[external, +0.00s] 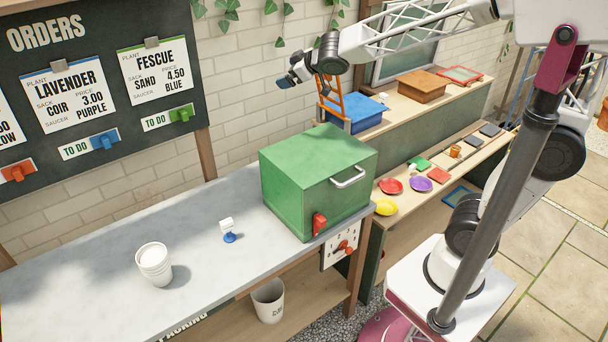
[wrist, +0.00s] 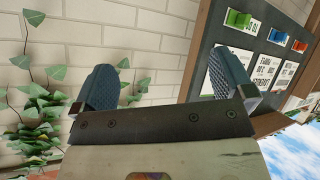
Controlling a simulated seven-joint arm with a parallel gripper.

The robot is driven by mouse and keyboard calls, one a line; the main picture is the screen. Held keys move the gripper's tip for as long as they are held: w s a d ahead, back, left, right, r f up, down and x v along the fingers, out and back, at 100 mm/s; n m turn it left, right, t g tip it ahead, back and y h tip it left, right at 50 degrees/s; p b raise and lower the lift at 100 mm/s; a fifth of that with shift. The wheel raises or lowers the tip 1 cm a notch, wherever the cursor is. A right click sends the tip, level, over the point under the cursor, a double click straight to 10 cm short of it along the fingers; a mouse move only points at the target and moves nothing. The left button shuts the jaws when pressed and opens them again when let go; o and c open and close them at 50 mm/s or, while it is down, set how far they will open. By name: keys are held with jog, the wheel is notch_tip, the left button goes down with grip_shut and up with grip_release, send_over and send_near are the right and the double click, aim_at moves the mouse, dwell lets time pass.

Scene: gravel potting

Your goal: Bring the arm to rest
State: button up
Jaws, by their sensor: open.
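My gripper (external: 290,80) is raised in front of the brick wall, above and behind the green box, at the end of my outstretched arm. In the wrist view my gripper (wrist: 165,88) shows two blue-grey fingers set wide apart with nothing between them. Past the fingers the wrist view shows the white brick wall (wrist: 155,40), ivy (wrist: 38,105) at the left and the dark order board (wrist: 215,50) at the right. My gripper touches nothing that I can see.
A green box (external: 315,180) with a handle stands on the grey counter (external: 200,215). A white cup stack (external: 154,263) and a small blue-based sign (external: 228,230) stand there too. Coloured saucers (external: 391,186) lie on the shelf at right. An orange rack (external: 331,105) stands close to my gripper.

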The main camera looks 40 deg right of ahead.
jog(key=s+d+r+m+g+h, duration=0.1)
jog(key=s+d+m+g+h, duration=0.5)
jog(key=s+d, duration=1.5)
jog(key=s+d+f+m+y, duration=0.1)
jog(key=s+f+m+y, duration=0.1)
jog(key=s, duration=1.1)
notch_tip(320, 180, down, 10)
jog(key=w+g, duration=0.2)
jog(key=shift+d+r+g, duration=0.2)
jog(key=shift+r+g, duration=0.05)
jog(key=shift+g, duration=0.15)
